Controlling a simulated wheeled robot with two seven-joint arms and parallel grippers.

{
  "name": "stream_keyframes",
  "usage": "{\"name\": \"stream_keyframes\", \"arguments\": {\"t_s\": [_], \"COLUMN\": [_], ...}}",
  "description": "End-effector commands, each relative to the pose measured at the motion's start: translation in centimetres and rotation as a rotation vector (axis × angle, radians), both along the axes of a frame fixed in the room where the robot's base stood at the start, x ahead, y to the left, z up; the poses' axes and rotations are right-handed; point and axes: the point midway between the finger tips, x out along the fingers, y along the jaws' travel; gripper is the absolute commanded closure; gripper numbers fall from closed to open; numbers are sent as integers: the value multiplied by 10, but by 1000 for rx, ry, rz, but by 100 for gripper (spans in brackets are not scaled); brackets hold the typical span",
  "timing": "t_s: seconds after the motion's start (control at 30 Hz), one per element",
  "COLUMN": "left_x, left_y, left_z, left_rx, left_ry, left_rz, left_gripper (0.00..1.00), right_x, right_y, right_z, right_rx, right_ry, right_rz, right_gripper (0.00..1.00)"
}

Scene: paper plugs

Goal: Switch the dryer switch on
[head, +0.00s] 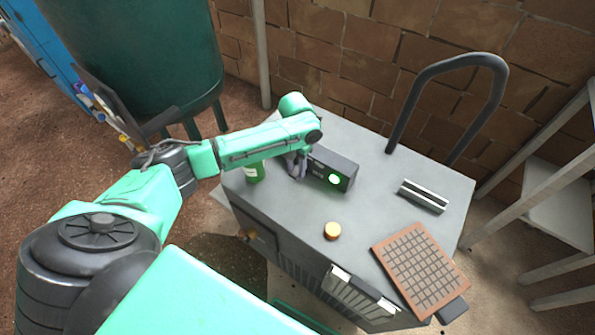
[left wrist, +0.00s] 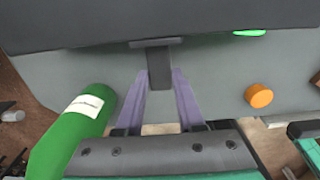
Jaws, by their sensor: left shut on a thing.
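The dryer switch is a dark box (head: 346,163) on the grey dryer top, with a lit round green light (head: 334,179) on its front. In the left wrist view the box (left wrist: 90,30) spans the top, and part of the green light (left wrist: 250,33) shows. A dark switch lever (left wrist: 159,68) sticks out from the box. My left gripper (head: 297,166) is at the box's left end. Its purple fingers (left wrist: 160,88) are shut on the lever, one on each side. The gripper hides the lever in the head view. My right gripper is not in view.
A green bottle (head: 254,172) stands just left of the gripper. An orange knob (head: 332,231), a brown gridded screen (head: 420,269) and a slotted metal piece (head: 423,196) are on the dryer top. A black hoop handle (head: 447,65) rises behind. A large green tank (head: 140,55) stands at the left.

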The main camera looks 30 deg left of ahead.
Motion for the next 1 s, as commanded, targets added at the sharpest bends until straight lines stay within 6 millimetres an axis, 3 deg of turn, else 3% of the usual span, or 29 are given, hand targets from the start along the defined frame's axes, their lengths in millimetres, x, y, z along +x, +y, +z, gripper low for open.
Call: {"name": "stream_keyframes", "arguments": {"t_s": [0.7, 0.73, 0.8, 1.0], "left_x": [0, 0, 0, 0], "left_y": [0, 0, 0, 0], "left_z": [22, 20, 20, 20], "left_rx": [1, 1, 1, 1], "left_ry": [0, 1, 1, 1], "left_rz": [0, 0, 0, 0], "left_gripper": [89, 51, 32, 32], "right_x": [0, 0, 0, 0], "right_y": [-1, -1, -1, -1], "right_z": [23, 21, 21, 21], "right_rx": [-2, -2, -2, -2], "right_ry": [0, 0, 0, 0], "right_rz": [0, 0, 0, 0], "right_gripper": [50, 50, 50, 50]}}
